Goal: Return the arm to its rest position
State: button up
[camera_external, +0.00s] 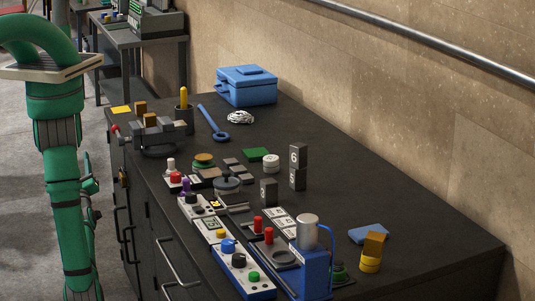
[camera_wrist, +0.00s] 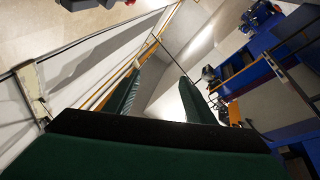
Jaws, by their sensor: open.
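My green arm (camera_external: 66,200) hangs at the left edge of the external view, bent at the top and running down out of the frame. It is to the left of the dark workbench (camera_external: 400,205) and looks clear of it. My gripper is not seen in the external view. In the wrist view my gripper (camera_wrist: 166,78) shows two green fingers spread apart with nothing between them. That view is tilted and looks across the room, with no benchtop recognisable in it.
The bench carries a blue toolbox (camera_external: 246,86), a small vise (camera_external: 154,136), a blue wrench (camera_external: 213,122), control boxes with buttons (camera_external: 243,272) and a blue press (camera_external: 311,268). Another table (camera_external: 138,38) stands behind. Drawer handles (camera_external: 178,268) stick out from the bench front. Grey floor is open at left.

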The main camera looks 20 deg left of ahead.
jog(key=s+f+m+g+y, duration=0.15)
jog(key=s+f, duration=0.25)
jog(key=s, duration=0.4)
jog(key=s+f+m+g+h, duration=0.1)
jog(key=s+f+g, duration=0.1)
jog(key=s+f, duration=0.45)
jog(key=s+d+r+m+h, duration=0.1)
jog(key=s+d+m+h, duration=0.1)
jog(key=d, duration=0.7)
jog(key=s+d+r+m+t+h, duration=0.1)
jog(key=s+d+m+h, duration=0.2)
jog(key=d+m+h, duration=0.2)
jog(key=s+d+r+m+h, duration=0.1)
jog(key=s+d+m+h, duration=0.1)
jog(key=d+h, duration=0.5)
jog(key=d+m, duration=0.1)
jog(key=d, duration=0.5)
jog(key=shift+s+d, duration=0.15)
jog(key=shift+s, duration=0.2)
